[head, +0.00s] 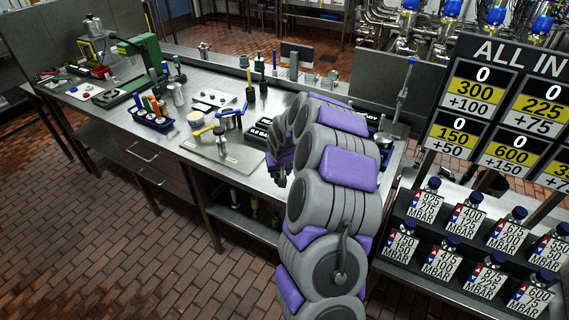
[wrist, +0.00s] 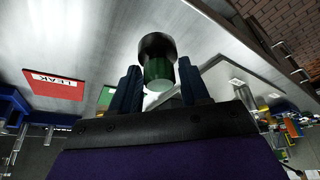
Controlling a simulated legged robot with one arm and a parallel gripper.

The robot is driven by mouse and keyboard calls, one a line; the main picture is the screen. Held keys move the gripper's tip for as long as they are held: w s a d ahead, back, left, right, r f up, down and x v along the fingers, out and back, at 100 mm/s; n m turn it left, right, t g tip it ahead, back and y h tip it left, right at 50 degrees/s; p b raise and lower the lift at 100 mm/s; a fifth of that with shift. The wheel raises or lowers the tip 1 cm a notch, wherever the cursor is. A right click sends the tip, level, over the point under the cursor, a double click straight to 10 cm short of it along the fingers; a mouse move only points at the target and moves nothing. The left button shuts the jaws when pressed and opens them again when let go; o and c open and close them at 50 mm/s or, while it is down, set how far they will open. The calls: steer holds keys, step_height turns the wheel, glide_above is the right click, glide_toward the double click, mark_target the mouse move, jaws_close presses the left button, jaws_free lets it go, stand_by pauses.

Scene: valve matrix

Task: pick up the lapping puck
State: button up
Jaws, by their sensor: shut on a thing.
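The lapping puck (wrist: 157,48) shows in the wrist view as a dark round disc with a green cylindrical part with a pale end. It is between the two dark blue fingers of my gripper (wrist: 160,88), which is shut on it at the green part. In the head view my gripper (head: 279,172) is over the front right part of the steel bench, partly covered by my own arm. I cannot make out the puck there. Whether the puck touches the bench is not clear.
The steel bench (head: 85,105) carries a green press (head: 145,60), a blue tool rack (head: 152,116) and a pale plate (head: 222,150) left of my gripper. A red LEAK plate (wrist: 53,85) lies nearby. A rack of labelled bottles (head: 470,240) stands at right.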

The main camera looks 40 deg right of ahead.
steer(key=s+a+r, duration=0.1)
steer(key=s+a, duration=0.3)
steer(key=a, duration=0.4)
steer(key=shift+s+a+p, duration=0.15)
steer(key=shift+s+p, duration=0.2)
steer(key=shift+p, duration=0.05)
